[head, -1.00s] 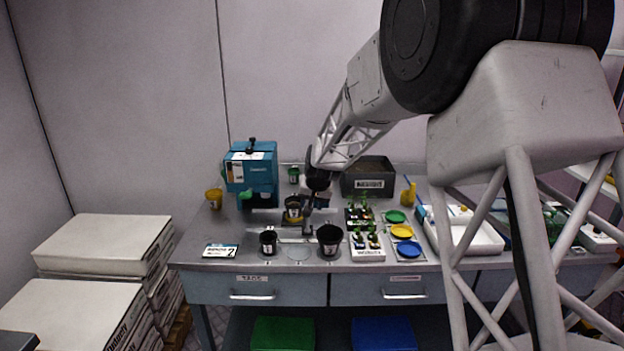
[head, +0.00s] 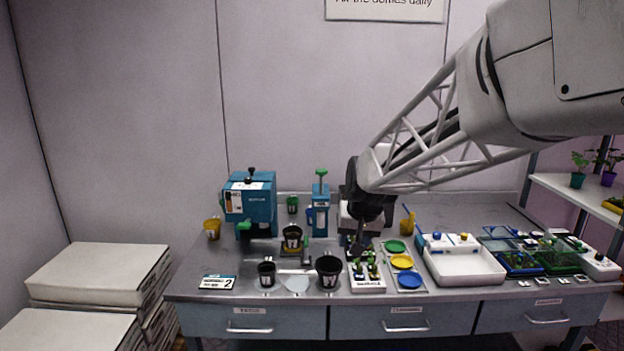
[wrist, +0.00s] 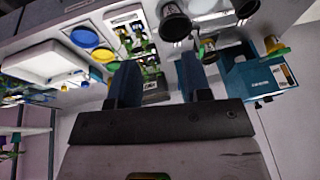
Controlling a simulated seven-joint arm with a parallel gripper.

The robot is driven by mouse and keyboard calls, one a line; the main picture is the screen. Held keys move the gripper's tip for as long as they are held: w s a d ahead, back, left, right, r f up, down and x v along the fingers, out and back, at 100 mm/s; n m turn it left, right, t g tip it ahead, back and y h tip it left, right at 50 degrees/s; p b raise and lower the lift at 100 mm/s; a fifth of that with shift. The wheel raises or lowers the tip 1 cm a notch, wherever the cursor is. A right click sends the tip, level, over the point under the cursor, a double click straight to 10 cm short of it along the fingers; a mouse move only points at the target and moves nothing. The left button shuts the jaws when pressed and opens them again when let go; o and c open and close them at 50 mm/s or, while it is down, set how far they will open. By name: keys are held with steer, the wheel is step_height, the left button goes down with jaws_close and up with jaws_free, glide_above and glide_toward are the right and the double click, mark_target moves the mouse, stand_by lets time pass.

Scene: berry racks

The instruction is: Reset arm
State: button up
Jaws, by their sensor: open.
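My arm reaches in from the right in the head view, and my gripper (head: 362,232) hangs above the bench near the seedling tray (head: 367,285). In the wrist view my gripper (wrist: 155,82) has its two dark blue fingers spread apart with nothing held between them. The fingers point toward the bench, which lies some way off. The arm hides part of the dark box (head: 346,215) at the back of the bench.
Black pots (head: 329,270), a teal machine (head: 250,200), a blue stand (head: 320,207), coloured dishes (head: 402,261) and a white tray (head: 465,268) stand on the metal bench (head: 203,265). White stacked boxes (head: 98,272) are at left, a shelf with plants (head: 585,195) at right. Air above the bench is open.

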steer(key=s+d, duration=0.3)
steer(key=s, duration=0.8)
steer(key=s+d+h, duration=0.1)
steer(key=s+d, duration=0.1)
steer(key=s, duration=0.9)
steer(key=s+d+g, duration=0.1)
steer(key=s+d, duration=0.2)
steer(key=s, duration=0.8)
steer(key=shift+s+d+f+h, duration=0.3)
steer(key=shift+s+d+f, duration=0.05)
steer(key=shift+f, duration=0.1)
